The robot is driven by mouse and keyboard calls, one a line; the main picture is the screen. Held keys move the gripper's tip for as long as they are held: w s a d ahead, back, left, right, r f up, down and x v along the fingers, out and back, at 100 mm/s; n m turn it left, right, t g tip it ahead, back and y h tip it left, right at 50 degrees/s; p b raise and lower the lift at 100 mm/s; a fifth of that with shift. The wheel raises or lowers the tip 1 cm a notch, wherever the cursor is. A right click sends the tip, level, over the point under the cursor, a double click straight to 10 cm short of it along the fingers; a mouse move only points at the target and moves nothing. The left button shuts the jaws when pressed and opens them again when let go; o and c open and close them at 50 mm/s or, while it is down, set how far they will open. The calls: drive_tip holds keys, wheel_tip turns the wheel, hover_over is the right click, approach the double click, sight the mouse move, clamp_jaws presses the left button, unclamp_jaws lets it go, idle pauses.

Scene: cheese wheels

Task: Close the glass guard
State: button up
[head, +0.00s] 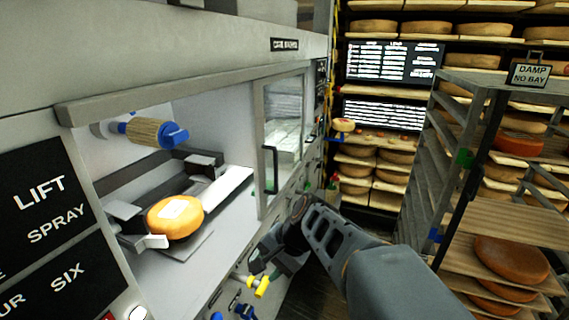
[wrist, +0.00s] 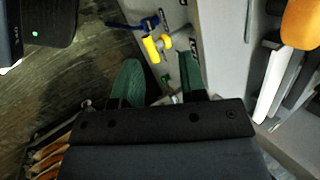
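The glass guard (head: 284,125) is a grey-framed clear pane with a dark upright handle (head: 270,169) near its left edge. In the head view it stands at the right end of the machine's opening, and the left part of the opening is uncovered. My gripper (head: 262,262) is below the guard in front of the machine's lower panel, apart from the handle. In the wrist view my gripper (wrist: 160,82) has its two green fingers spread with nothing between them. I cannot make out the guard's handle in the wrist view.
Inside the opening, an orange cheese wheel (head: 175,217) sits in a holder below a blue-ended roller (head: 153,132). A yellow valve handle (head: 257,285) juts from the lower panel. A rack (head: 485,90) of cheeses stands close on the right. Screens and shelves stand behind.

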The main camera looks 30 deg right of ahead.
drive_tip(key=w+d+r+m+t+y, duration=0.2)
drive_tip(key=w+d+r+m+t, duration=0.45)
drive_tip(key=d+m, duration=0.3)
drive_tip(key=w+d+r+m+t+y, duration=0.2)
drive_tip(key=w+d+r+m+t, duration=0.3)
drive_tip(key=w+d+m, duration=0.35)
drive_tip(key=shift+m+t, duration=0.25)
drive_tip(key=shift+m, duration=0.15)
drive_tip(key=shift+p+x, duration=1.4)
drive_tip(key=shift+x, duration=3.95)
drive_tip(key=shift+d, duration=0.1)
clamp_jaws()
